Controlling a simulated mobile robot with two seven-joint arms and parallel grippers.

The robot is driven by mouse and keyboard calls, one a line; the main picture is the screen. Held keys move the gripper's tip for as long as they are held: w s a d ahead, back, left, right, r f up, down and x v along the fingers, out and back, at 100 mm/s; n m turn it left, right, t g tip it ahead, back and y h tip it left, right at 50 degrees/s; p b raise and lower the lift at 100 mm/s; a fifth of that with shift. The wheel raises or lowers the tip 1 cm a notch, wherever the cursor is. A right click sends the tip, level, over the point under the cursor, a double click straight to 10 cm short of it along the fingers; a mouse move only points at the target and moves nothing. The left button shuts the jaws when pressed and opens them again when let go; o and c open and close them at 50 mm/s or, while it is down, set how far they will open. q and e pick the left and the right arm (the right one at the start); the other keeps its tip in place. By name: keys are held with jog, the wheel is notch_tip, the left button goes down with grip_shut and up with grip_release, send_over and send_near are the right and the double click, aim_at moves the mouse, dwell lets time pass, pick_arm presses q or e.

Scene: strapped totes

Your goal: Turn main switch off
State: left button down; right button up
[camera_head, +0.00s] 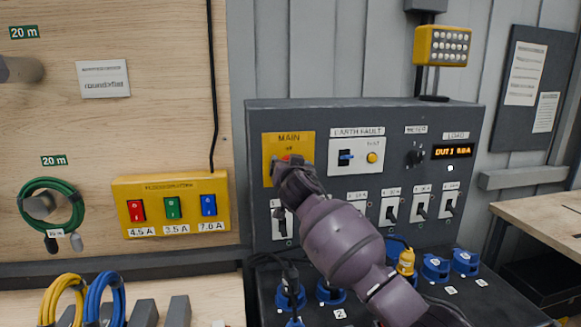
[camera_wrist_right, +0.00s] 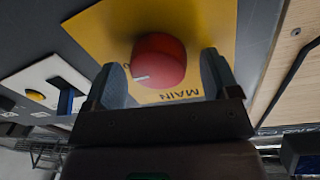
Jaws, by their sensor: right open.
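The main switch is a red rotary knob (camera_wrist_right: 159,61) on a yellow plate (camera_head: 274,143) labelled MAIN, at the upper left of the dark grey panel (camera_head: 365,115). In the head view my right gripper (camera_head: 290,164) is in front of the plate and hides most of the knob. In the right wrist view my right gripper (camera_wrist_right: 166,80) is open, with one finger on each side of the knob. I cannot tell whether the fingers touch it. A white mark shows on the knob's lower left edge. My left gripper is not in view.
Right of the plate is the EARTH FAULT unit (camera_head: 356,156) with a dark switch and yellow button. Several toggle switches (camera_head: 390,209) line the panel below. Blue sockets (camera_head: 466,262) and a plugged cable sit under them. A yellow box (camera_head: 172,203) with three coloured switches hangs on the left.

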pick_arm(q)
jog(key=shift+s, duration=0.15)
pick_arm(e)
jog(key=shift+c, duration=1.1)
jog(key=c, duration=0.7)
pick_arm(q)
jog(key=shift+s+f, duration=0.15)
